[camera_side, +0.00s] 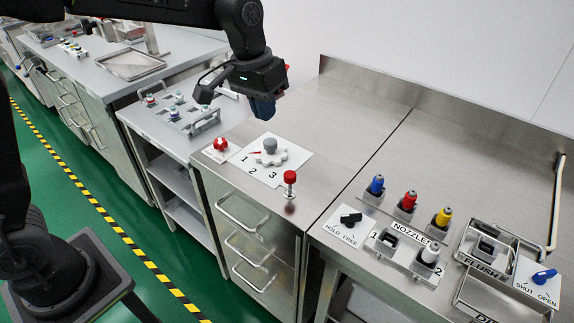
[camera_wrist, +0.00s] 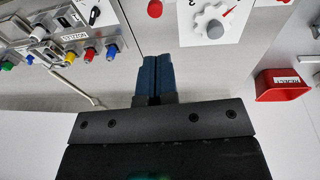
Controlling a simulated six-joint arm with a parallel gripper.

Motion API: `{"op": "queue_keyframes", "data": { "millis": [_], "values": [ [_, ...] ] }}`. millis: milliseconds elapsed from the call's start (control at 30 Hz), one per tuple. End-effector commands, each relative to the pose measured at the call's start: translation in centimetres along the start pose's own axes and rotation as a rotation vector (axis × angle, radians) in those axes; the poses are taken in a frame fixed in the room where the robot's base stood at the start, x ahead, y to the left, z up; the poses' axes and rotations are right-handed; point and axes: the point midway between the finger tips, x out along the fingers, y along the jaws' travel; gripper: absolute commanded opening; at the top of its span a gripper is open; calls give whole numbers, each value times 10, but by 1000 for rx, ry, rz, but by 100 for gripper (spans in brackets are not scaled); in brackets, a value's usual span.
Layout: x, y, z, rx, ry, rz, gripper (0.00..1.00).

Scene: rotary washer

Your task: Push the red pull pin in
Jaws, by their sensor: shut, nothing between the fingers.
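The red pull pin (camera_side: 290,178) stands upright near the front edge of the steel counter, its red cap raised on a short metal stem. Its red cap also shows at the top edge of the wrist view (camera_wrist: 155,9). My gripper (camera_side: 263,108) is above the counter, behind and to the left of the pin in the side view, and well clear of it. In the wrist view its blue fingers (camera_wrist: 154,56) are together and hold nothing. The pin's stem is not visible in the wrist view.
A grey dial (camera_side: 269,151) on a plate numbered 1 to 3 and a red knob (camera_side: 221,145) are left of the pin. The nozzle rack (camera_side: 400,232) and a black HOLD/FREE switch (camera_side: 351,219) are to its right. A red REJECT bin (camera_wrist: 283,84) shows in the wrist view.

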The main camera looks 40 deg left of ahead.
Motion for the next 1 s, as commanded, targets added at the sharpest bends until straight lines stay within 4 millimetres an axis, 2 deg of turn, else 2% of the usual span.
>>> {"op": "queue_keyframes", "data": {
  "millis": [33, 133, 367, 800, 1000],
  "values": [
    [9, 4, -8, 0, -17, 2, 0],
    [18, 9, -16, -2, -33, 5, 0],
    [37, 10, -18, -3, -42, 5, 0],
    [124, 10, -14, -2, -42, 4, 0],
    [151, 11, -13, -2, -40, 4, 0]
  ]
}}
